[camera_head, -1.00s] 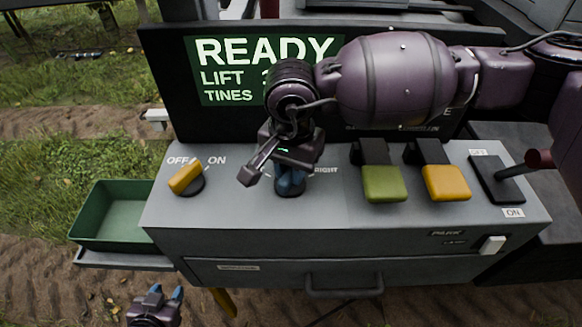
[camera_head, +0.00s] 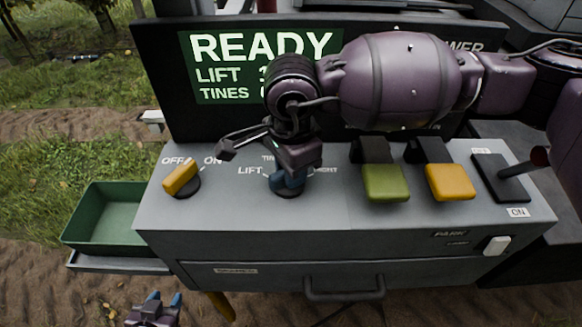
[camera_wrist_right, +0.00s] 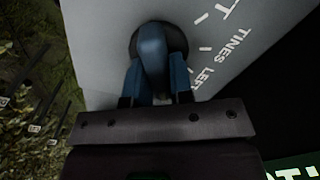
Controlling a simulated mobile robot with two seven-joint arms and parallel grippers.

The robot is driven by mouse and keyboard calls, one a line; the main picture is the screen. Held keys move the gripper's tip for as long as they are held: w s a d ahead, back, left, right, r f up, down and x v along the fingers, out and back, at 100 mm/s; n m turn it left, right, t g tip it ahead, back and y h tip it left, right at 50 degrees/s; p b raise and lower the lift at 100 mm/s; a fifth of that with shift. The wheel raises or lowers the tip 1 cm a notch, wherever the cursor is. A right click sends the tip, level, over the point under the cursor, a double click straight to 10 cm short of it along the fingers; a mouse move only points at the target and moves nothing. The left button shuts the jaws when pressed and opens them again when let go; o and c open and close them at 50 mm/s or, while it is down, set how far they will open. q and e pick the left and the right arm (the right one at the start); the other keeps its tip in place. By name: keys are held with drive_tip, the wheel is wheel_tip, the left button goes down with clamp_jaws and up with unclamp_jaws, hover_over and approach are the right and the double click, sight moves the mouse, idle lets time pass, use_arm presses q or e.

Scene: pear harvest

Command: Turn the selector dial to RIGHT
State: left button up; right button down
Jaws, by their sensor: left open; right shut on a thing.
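The selector dial is mostly covered by my right gripper (camera_head: 288,184) in the head view. Labels LIFT, TIN… and part of RIGHT show around it. In the right wrist view the dial's knob (camera_wrist_right: 152,50) stands on a dark round base, between the two blue fingers of my right gripper (camera_wrist_right: 157,85), which is shut on it. TINES LEFT is printed beside it there. I cannot tell exactly which label the knob points to. My left gripper (camera_head: 161,302) is open and empty at the bottom of the head view, low in front of the console, away from the dial.
The grey console (camera_head: 240,215) also carries a yellow OFF/ON switch (camera_head: 181,178), a green button (camera_head: 385,183), a yellow button (camera_head: 450,182) and a lever at right. A screen (camera_head: 235,65) reads READY, LIFT, TINES. A green bin (camera_head: 105,220) sits at left.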

idle(0.3)
drive_tip(key=c, duration=1)
unclamp_jaws()
drive_tip(key=shift+r, duration=0.55)
wheel_tip(320, 180, up, 8)
drive_tip(key=shift+r, duration=0.9)
